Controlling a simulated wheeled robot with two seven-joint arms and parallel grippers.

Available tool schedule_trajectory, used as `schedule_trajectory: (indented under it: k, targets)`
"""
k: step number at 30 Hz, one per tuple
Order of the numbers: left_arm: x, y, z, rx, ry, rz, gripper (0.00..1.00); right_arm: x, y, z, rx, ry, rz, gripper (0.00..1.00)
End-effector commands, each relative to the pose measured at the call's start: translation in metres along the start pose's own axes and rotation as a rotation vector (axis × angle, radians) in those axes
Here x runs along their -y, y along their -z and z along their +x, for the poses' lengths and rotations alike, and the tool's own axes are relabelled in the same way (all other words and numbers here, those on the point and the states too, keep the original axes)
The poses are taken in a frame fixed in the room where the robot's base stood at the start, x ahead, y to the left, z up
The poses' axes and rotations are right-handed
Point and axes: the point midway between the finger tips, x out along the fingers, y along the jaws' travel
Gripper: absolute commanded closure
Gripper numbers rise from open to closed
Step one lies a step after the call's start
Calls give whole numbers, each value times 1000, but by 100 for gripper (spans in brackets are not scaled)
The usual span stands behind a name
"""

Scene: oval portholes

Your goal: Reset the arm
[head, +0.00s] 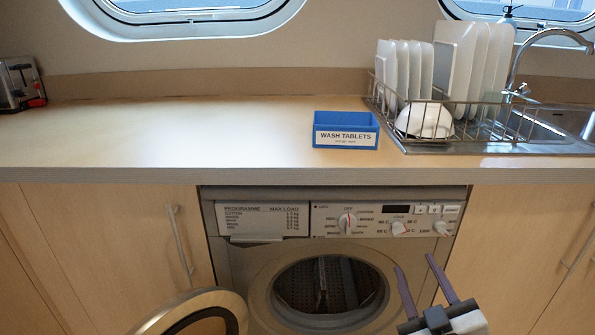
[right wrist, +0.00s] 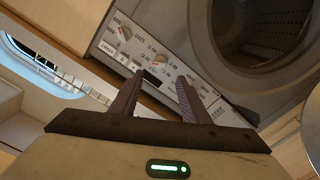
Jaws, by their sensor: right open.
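My right gripper (head: 428,287) is at the lower right of the head view, in front of the washing machine (head: 232,262). Its two purple-grey fingers are apart with nothing between them. In the right wrist view the open fingers (right wrist: 158,95) point towards the machine's control panel (right wrist: 135,45), with the drum opening (right wrist: 265,25) at the upper right. I cannot see any contact with the machine. My left gripper is in neither view.
The machine's round door (head: 238,300) stands open to the left. The drum (head: 330,284) shows inside. On the counter (head: 200,135) are a blue wash tablets box (head: 345,122), a dish rack (head: 470,128) with plates and a bowl, and a toaster (head: 20,82). The left counter is mostly clear.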

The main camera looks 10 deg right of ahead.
Motion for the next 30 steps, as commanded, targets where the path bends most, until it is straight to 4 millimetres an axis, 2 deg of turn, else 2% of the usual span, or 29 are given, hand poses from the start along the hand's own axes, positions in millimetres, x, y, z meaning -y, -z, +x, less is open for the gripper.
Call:
schedule_trajectory:
  k: [2,4,8,11,12,14,17,18,19,21,25,30]
  targets:
    - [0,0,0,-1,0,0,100,8,-5,-3,14,21,12,58]
    - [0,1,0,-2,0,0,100,26,-17,-11,48,69,44,58]
    - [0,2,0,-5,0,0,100,84,-53,-45,172,228,150,58]
    - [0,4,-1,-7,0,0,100,140,-84,-90,306,380,251,58]
    - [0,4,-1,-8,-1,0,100,160,-95,-111,362,438,288,58]
    - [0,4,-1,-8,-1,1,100,188,-110,-145,447,523,344,58]
    - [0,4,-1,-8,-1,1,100,230,-127,-208,592,659,429,58]
    - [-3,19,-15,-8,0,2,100,227,-113,-217,617,679,444,58]
    - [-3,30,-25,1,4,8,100,215,-98,-212,611,669,434,58]
    - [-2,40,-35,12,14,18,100,205,-84,-210,618,664,419,58]
    - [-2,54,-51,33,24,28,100,191,-68,-211,632,661,398,58]
    - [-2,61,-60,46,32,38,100,183,-60,-211,641,657,381,58]
